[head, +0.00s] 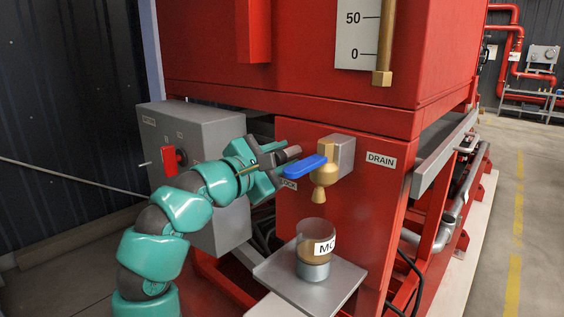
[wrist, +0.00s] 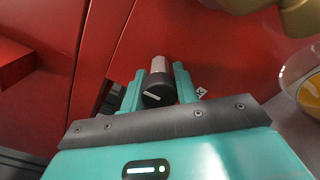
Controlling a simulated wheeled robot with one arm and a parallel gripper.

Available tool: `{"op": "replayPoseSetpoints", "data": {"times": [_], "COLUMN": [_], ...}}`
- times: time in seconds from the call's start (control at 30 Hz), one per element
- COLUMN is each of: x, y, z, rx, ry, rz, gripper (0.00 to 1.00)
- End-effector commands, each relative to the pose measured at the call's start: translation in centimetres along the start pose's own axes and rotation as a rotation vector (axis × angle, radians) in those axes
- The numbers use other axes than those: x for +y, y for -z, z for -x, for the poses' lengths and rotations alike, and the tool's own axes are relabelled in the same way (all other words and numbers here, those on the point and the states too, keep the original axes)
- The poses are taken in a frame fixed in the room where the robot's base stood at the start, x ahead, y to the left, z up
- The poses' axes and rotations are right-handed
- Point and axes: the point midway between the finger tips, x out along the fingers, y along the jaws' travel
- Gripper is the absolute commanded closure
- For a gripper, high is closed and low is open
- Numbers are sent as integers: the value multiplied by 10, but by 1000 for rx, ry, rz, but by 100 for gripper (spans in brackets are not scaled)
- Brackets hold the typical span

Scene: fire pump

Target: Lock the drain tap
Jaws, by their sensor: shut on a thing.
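The brass drain tap (head: 325,175) sticks out of a grey block on the red panel, beside a DRAIN label (head: 381,160). Its blue lever (head: 305,166) points left, toward my gripper. My gripper (head: 268,166) is left of the tap, at the panel. In the wrist view my gripper (wrist: 159,84) is shut on a round black knob (wrist: 158,97) with a white line across its face and a grey barrel (wrist: 160,67) behind it. A partly hidden label ending in "OCK" (head: 289,184) is just below the gripper.
A glass jar (head: 314,235) with brownish liquid stands on a grey shelf (head: 275,280) under the tap. It shows at the wrist view's right edge. A grey box (head: 205,135) with a red handle (head: 170,162) is at left. Open floor lies at right.

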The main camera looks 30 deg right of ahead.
Motion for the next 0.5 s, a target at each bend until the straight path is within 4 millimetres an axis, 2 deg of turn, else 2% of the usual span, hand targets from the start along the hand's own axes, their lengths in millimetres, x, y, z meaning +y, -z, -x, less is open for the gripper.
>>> {"op": "replayPoseSetpoints", "data": {"times": [0.47,0.5], "x": [0,0], "y": [0,0], "z": [0,0], "rx": [1,1], "ry": [0,1], "rz": [-14,-15], "gripper": [93,64]}}
